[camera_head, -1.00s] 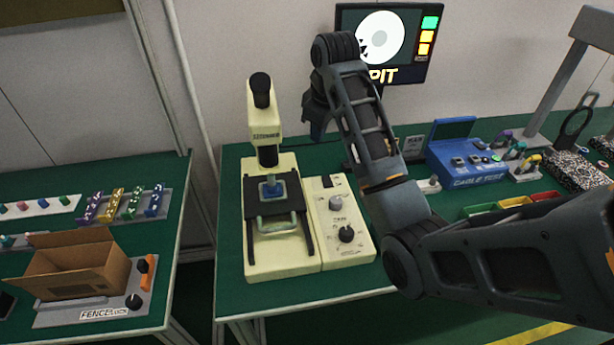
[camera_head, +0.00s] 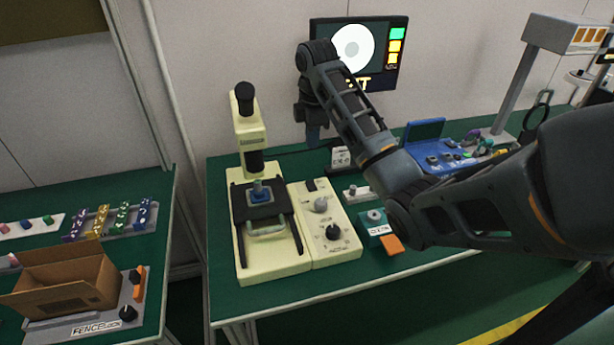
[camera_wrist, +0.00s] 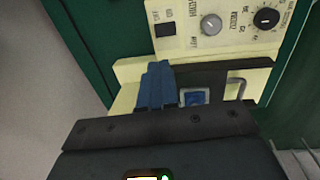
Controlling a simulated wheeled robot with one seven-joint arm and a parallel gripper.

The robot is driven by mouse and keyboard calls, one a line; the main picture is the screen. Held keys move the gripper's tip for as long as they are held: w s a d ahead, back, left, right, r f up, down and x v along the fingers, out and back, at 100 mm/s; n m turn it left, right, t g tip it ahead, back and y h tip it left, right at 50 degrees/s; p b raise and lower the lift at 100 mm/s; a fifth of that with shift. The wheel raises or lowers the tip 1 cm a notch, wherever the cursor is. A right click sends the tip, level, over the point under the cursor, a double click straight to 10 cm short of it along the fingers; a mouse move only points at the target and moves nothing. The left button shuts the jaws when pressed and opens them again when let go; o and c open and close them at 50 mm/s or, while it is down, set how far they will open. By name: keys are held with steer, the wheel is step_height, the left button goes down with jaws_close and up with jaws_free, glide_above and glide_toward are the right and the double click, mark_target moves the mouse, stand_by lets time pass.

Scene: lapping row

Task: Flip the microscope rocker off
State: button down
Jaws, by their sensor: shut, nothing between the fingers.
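The cream microscope (camera_head: 250,133) stands on the green bench, its black stage (camera_head: 238,203) holding a blue piece (camera_head: 259,191). A cream control box (camera_head: 323,246) sits against its right side. The black rocker (camera_head: 311,185) is at the box's far end, above two knobs. In the wrist view the rocker (camera_wrist: 166,29) is a small dark square; its tilt is too small to tell. My gripper (camera_head: 315,136) points down behind and above the box's far end, apart from it. The wrist view shows its blue fingers (camera_wrist: 156,84) together and empty, with the rocker beyond their tips.
A monitor (camera_head: 362,52) stands behind my gripper. Right of the control box are a small teal box (camera_head: 375,223) with an orange pad (camera_head: 391,245) and a blue test unit (camera_head: 443,158). A cardboard box (camera_head: 65,281) is on the left bench, across a gap.

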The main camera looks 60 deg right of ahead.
steer(key=shift+f, duration=0.1)
glide_toward(309, 182)
steer(key=f, duration=0.3)
steer(key=f+b, duration=0.1)
steer(key=f, duration=0.2)
steer(key=shift+w+d+f, duration=0.25)
steer(key=shift+f, duration=0.15)
